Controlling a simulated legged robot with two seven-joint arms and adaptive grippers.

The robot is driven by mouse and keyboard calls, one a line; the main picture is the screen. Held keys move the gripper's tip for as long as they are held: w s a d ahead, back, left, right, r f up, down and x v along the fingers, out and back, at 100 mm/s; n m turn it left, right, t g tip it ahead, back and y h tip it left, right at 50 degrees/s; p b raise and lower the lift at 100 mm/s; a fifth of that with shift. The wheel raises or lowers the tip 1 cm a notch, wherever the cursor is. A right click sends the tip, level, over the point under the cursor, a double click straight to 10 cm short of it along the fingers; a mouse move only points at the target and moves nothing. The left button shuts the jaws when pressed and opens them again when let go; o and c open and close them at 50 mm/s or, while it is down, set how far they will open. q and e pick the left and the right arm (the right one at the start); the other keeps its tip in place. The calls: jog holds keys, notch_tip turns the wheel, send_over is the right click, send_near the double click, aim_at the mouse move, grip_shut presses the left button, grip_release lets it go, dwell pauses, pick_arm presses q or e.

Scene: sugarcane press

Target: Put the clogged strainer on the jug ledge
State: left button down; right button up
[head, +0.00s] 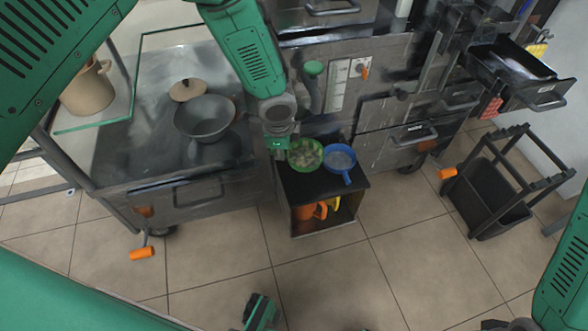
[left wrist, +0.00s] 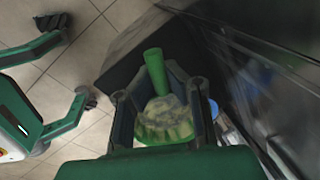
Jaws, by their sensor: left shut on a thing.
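A green strainer (head: 306,153) holding pale, lumpy debris is at the top of a small black cabinet (head: 320,190). My left gripper (head: 281,148) comes down from above at its left side. In the left wrist view the left gripper (left wrist: 158,92) has its fingers on both sides of the green strainer (left wrist: 165,122) and is shut on it. Its green handle (left wrist: 154,72) points away from the palm. The exact contact and any gap below the strainer are hidden. A tan jug (head: 87,88) stands at the far left; I cannot make out its ledge. My right gripper is not clearly visible.
A blue strainer (head: 340,158) sits right beside the green one. A grey bowl (head: 205,118) is on the metal cart (head: 130,160), left of my arm. A glass edge (head: 95,125) lies near the jug. A black trolley (head: 490,190) stands right. The tiled floor in front is mostly clear.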

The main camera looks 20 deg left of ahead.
aim_at(284, 172)
pick_arm(q)
jog(key=f+b, duration=0.2)
jog(key=f, duration=0.5)
jog(key=shift+d+b, duration=0.2)
jog(key=shift+b, duration=0.1)
jog(key=shift+a, duration=0.1)
jog(key=shift+f, duration=0.1)
jog(key=c, duration=1.7)
grip_release()
